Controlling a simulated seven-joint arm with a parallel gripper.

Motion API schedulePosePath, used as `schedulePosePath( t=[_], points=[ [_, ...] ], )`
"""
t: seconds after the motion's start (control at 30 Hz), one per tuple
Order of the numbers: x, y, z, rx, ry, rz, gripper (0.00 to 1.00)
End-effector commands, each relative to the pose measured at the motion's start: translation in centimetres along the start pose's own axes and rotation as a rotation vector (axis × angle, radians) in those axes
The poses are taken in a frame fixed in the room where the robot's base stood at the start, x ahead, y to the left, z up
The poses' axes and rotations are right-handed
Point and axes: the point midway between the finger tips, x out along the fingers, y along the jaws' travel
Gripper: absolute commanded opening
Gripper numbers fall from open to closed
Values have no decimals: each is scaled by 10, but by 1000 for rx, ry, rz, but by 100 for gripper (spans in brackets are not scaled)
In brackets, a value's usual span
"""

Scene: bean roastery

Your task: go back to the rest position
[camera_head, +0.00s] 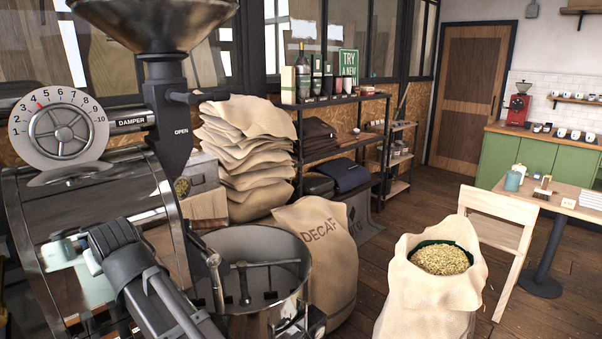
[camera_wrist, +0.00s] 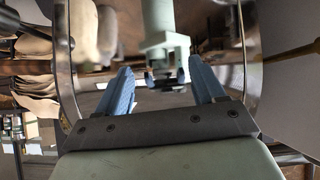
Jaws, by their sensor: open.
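My gripper (camera_wrist: 162,88) shows in the wrist view, with two blue fingers spread apart and nothing between them. Beyond the fingertips is a shiny, dark-edged surface, with a pale green and grey form in it that looks like a reflection of my own arm. I cannot tell how far the fingertips are from that surface.
A DECAF sack (camera_head: 325,262) stands right of the cooling tray, and an open sack of beans (camera_head: 430,298) stands farther right. Stacked sacks (camera_head: 245,150) and a black shelf (camera_head: 335,140) are behind. A wooden table (camera_head: 560,192) is at the right. Some floor between is clear.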

Motion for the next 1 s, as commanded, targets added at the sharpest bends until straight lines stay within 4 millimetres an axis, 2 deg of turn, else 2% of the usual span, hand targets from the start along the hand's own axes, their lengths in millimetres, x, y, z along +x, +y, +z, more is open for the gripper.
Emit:
schedulePosePath(
  t=[0.03, 0.1, 0.4, 0.7, 1.0],
  points=[
    [12, 5, 26, 1, -43, 2, 69],
    [27, 11, 56, 2, -100, 5, 69],
    [77, 45, 175, 31, -310, 18, 69],
    [106, 81, 286, 84, -490, 34, 69],
    [118, 116, 404, 163, -666, 53, 69]
  ],
)
